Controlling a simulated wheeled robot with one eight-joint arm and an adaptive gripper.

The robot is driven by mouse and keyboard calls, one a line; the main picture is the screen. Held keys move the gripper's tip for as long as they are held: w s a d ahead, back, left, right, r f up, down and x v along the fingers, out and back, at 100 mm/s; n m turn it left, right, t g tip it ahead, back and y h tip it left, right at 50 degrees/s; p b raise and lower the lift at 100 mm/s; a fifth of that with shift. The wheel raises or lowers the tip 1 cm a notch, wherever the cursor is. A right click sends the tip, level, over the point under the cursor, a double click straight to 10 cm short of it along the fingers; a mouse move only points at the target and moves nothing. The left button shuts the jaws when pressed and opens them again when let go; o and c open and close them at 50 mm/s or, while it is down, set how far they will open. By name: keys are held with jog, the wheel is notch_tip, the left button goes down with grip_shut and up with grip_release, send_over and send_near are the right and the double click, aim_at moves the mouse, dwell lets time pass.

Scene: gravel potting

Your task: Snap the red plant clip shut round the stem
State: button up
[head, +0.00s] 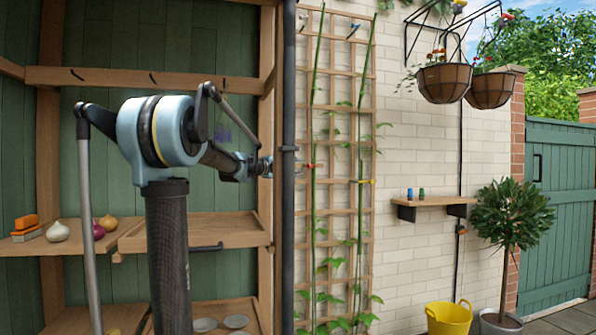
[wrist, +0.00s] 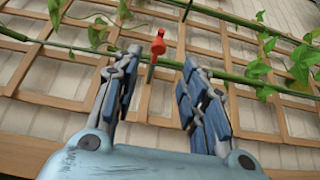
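The red plant clip (wrist: 157,45) shows in the wrist view at the green stem (wrist: 225,75), which runs across the picture. I cannot tell whether its jaws are open or shut. In the head view the red clip (head: 311,166) is small, on the left stem (head: 313,205) of the trellis. My gripper (wrist: 160,60) is open and empty, its blue-padded fingers on either side of the clip's line, with the clip beyond them and apparently untouched. In the head view my gripper (head: 265,166) is left of the clip, its tips partly hidden by the dark pipe.
The dark vertical pipe (head: 289,240) stands close to my gripper. A shelf (head: 190,237) is at left; a small wall shelf (head: 435,200) is at right.

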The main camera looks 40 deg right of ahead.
jog(key=shift+s+a, duration=0.1)
jog(key=shift+a, duration=0.85)
jog(key=shift+w, duration=0.3)
jog(key=c, duration=0.8)
jog(key=w+a+m+g, duration=0.2)
jog(key=w+a+g, duration=0.1)
jog(key=w+a+m+g, duration=0.1)
jog(key=w+g, duration=0.1)
jog(key=shift+w+a+f, duration=0.15)
jog(key=shift+w+f, duration=0.05)
jog(key=shift+f, duration=0.2)
grip_shut()
send_near(309, 166)
jog(key=w+d, duration=0.1)
jog(key=d, duration=0.6)
jog(key=shift+w+m+g, duration=0.2)
jog(key=shift+m+g, duration=0.1)
